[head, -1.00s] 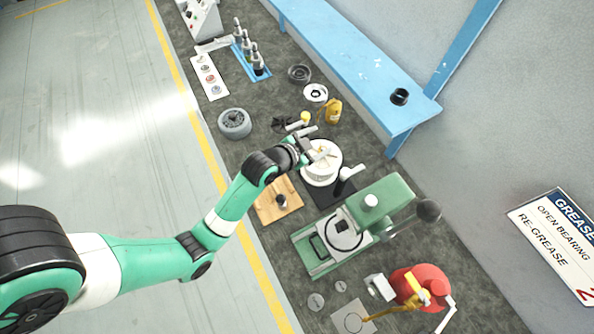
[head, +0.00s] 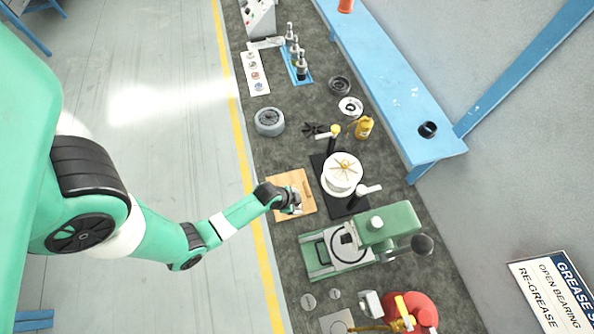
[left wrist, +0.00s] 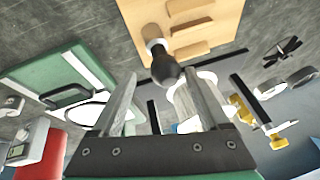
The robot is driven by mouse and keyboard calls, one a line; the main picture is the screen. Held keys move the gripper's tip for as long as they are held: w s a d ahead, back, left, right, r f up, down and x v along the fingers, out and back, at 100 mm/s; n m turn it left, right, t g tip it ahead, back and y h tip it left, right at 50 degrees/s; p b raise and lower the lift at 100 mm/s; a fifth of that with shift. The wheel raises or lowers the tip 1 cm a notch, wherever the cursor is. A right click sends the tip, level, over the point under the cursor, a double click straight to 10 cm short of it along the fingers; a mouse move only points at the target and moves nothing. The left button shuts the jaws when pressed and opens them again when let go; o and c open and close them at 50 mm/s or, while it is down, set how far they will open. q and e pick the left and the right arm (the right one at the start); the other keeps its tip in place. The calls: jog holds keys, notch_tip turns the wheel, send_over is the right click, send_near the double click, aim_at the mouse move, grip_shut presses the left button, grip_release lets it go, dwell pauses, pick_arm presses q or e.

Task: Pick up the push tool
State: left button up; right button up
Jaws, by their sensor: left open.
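The push tool, with a dark rounded knob and a pale metal collar, stands on the wooden board. In the left wrist view the push tool (left wrist: 166,70) shows near the fingertips, its knob toward me. The wooden board (left wrist: 220,18) also shows in the head view (head: 305,187), where my gripper covers most of the tool. My left gripper (head: 295,206) is over the board. In the left wrist view the left gripper (left wrist: 160,88) is open, with the knob between and just beyond its fingertips, not gripped. My right gripper is not in view.
A green press (head: 375,230) stands below the board in the head view. A white round fixture (head: 341,178) on a black plate stands to its right. A grey wheel (head: 269,122) lies above. A red container (head: 420,312) is at the bottom.

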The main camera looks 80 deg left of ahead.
pick_arm(q)
jog(key=b+x, duration=0.2)
jog(key=x, duration=0.1)
jog(key=a+b+x, duration=0.1)
jog(key=x, duration=0.1)
jog(key=shift+s, duration=0.3)
jog(key=shift+w+f, duration=0.15)
grip_shut()
